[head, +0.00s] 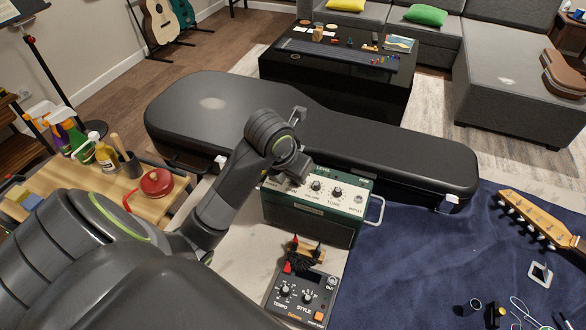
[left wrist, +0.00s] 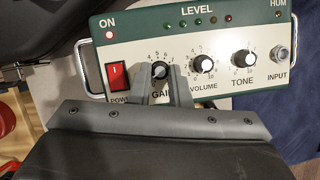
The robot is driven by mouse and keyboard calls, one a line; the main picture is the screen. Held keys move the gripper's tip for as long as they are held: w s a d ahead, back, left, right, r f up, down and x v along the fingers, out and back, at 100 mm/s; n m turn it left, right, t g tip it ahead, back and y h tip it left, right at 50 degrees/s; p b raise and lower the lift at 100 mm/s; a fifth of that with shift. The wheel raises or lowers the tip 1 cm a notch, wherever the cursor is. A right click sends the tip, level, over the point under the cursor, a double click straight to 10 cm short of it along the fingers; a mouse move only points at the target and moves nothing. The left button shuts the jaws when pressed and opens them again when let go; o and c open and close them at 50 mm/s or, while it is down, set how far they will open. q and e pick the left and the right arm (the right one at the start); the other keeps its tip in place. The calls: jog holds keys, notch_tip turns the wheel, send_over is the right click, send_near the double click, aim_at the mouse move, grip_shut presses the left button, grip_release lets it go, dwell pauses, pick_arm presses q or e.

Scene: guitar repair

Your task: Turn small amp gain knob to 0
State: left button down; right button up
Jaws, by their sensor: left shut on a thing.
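The small amp (head: 312,219) is a green box with a cream control panel, standing in front of a black guitar case. In the left wrist view its panel (left wrist: 120,60) shows a lit red power switch, then the gain, volume and tone knobs. My left gripper (head: 290,182) reaches the panel's left part from above. In the left wrist view the left gripper (left wrist: 159,78) is shut on the black gain knob (left wrist: 159,69), one finger on each side. The fingers partly cover the knob and its scale, so its exact setting is hard to read. My right gripper is not in view.
The volume knob (left wrist: 204,63) sits close to the right of the fingers, with the tone knob (left wrist: 242,59) beyond. The black guitar case (head: 390,150) lies behind the amp. A pedal (head: 302,295) stands in front. A guitar headstock (head: 535,215) lies on the blue cloth at right.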

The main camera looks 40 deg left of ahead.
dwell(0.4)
pick_arm(q)
jog(key=c, duration=1.3)
grip_release()
jog(key=shift+c, duration=0.2)
jog(key=p+v, duration=1.7)
jog(key=shift+r+p, duration=0.25)
jog(key=shift+p, duration=0.05)
jog(key=shift+d, duration=0.1)
